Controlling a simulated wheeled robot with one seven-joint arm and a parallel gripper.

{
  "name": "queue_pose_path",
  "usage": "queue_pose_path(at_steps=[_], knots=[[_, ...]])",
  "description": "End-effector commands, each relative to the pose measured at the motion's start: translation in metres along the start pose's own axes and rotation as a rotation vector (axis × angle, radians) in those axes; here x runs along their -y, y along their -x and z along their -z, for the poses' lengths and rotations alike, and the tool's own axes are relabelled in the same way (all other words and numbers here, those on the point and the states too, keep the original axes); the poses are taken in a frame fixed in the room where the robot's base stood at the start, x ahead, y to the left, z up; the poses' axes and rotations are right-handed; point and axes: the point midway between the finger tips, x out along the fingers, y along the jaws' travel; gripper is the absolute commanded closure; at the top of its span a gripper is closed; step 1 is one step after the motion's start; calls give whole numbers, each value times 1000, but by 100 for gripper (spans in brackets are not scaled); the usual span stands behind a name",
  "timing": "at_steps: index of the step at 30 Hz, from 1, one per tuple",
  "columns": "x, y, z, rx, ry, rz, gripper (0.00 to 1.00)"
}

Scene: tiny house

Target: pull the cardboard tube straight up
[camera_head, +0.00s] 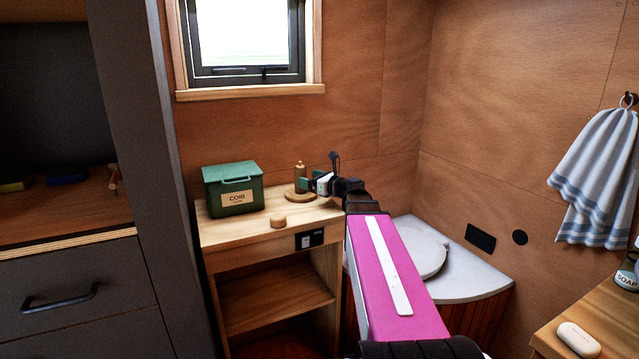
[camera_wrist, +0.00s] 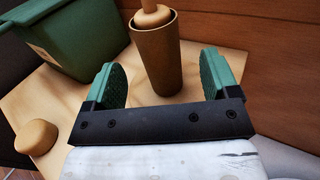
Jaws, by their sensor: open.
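The brown cardboard tube (camera_wrist: 160,62) stands upright in the wrist view, with a wooden peg (camera_wrist: 152,15) sticking out of its open top. My gripper (camera_wrist: 164,82) is open, with green pads on both fingers. The tube shows between and just beyond the two fingers, with a visible gap on each side. In the head view my gripper (camera_head: 313,183) is beside the tube, on its right. I cannot tell exactly how far apart they are.
A green COIR box (camera_head: 232,188) stands left of the tube; it also fills the upper left of the wrist view (camera_wrist: 75,38). A round wooden knob (camera_head: 278,221) lies on the shelf unit's top (camera_head: 255,231) near the front. The wooden wall (camera_head: 290,130) is behind.

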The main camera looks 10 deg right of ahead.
Motion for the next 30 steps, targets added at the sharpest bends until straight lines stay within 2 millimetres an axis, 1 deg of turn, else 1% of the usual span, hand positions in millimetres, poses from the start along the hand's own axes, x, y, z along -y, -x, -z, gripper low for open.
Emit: queue_pose_path(at_steps=[1,3,9,14,22,23,24,27,30], knots=[[2,-11,0,0,0,-1,19],[1,-21,0,0,0,-1,19],[1,-41,0,0,0,0,19],[0,-47,0,0,0,0,19],[0,-47,0,0,0,1,19],[0,-47,0,0,0,1,29],[0,-47,0,0,0,1,42],[0,-47,0,0,0,1,72],[0,-47,0,0,0,1,72]])
